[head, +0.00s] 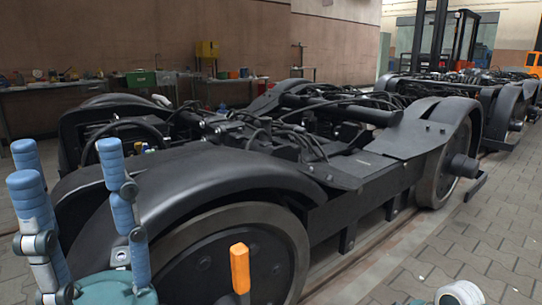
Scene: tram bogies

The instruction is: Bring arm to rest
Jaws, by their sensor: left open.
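My left gripper (66,165) stands at the lower left of the head view, its blue padded fingers pointing up. It is open, with the fingers spread apart and nothing visible between them. Its teal body shows at the bottom edge. Behind it is the near tram bogie (345,170), dark and large, with a curved black fender over its front wheel (235,245). In the picture the fingers overlap the left end of this bogie; I cannot tell how much gap lies between them.
An upright orange piece (239,268) shows before the front wheel; I cannot tell what it belongs to. A second bogie (490,95) stands at the back right. Workbenches (60,88) line the back wall. Paved floor (480,235) at the right is mostly free.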

